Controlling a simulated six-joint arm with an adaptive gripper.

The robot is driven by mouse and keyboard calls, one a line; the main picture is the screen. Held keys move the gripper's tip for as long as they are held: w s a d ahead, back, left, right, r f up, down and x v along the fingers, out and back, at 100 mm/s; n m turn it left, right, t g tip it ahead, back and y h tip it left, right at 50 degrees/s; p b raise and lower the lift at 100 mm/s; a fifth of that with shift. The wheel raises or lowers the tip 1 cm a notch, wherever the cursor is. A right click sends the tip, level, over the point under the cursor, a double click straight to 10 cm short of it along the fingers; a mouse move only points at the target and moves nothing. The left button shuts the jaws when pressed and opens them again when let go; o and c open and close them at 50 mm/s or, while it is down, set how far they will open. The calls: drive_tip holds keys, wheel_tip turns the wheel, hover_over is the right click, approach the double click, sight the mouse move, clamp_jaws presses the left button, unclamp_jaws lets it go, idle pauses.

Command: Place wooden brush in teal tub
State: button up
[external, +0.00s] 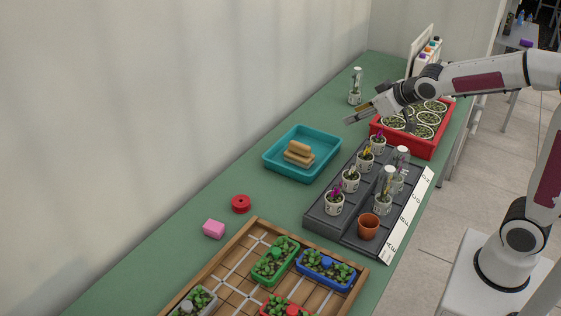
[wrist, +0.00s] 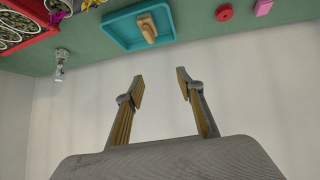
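The wooden brush (external: 298,151) lies inside the teal tub (external: 272,165), near the middle of its floor. It also shows there in the wrist view (wrist: 147,28), where the tub (wrist: 110,27) is at the top. My gripper (external: 359,113) is in the air beyond the tub, to its upper right in the external view, beside the red crate. In the wrist view my gripper (wrist: 160,77) has its two fingers apart with nothing between them. The gripper does not touch the brush or the tub.
A red crate (external: 405,146) of potted plants and a dark stepped rack (external: 325,221) of small pots stand right of the tub. A red spool (external: 241,204), pink block (external: 214,229) and wooden tray (external: 213,266) are in front.

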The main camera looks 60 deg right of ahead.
drive_tip(key=s+a+f+g, duration=0.1)
drive_tip(key=s+a, duration=0.2)
drive_tip(key=s, duration=0.7)
drive_tip(key=s+a+f+g+y, duration=0.1)
drive_tip(key=s+a, duration=0.2)
drive_tip(key=s, duration=0.7)
drive_tip(key=s+a+f+n+g+y, duration=0.1)
drive_tip(key=s+a, duration=0.2)
drive_tip(key=s, duration=0.7)
drive_tip(key=shift+s+f+g, duration=0.25)
drive_tip(key=shift+g, duration=0.15)
